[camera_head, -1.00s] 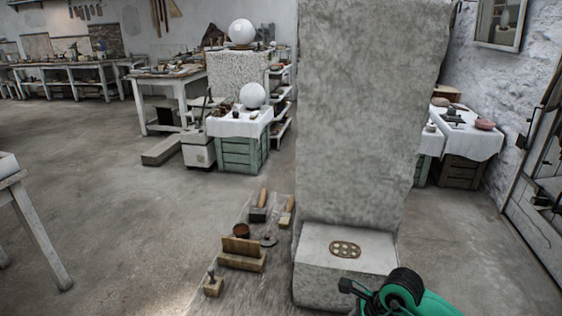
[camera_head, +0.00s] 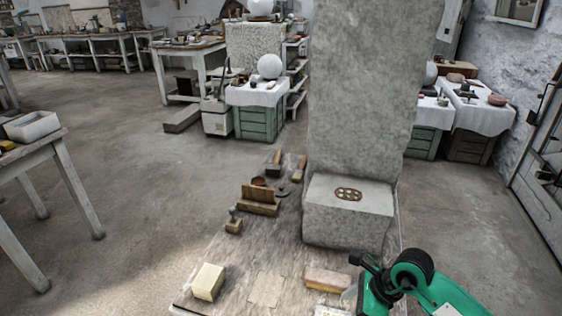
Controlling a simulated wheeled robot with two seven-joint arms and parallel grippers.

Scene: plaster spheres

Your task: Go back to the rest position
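A green and black arm of mine (camera_head: 412,283) comes in at the bottom right. Its black end part lies near the front of the stone block. I cannot make out gripper fingers on it, so its opening cannot be told. My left arm and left gripper are not in view. White plaster spheres show at the back: one (camera_head: 270,67) on a cloth-covered green crate, and one (camera_head: 260,6) on a rough stone block, cut by the top edge.
A tall stone pillar (camera_head: 360,90) rises from a stepped base (camera_head: 345,215) just ahead. Hand tools and blocks, including a pale block (camera_head: 208,281), lie on a board in front. A wooden table (camera_head: 50,150) stands at left. The floor (camera_head: 130,180) between is open.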

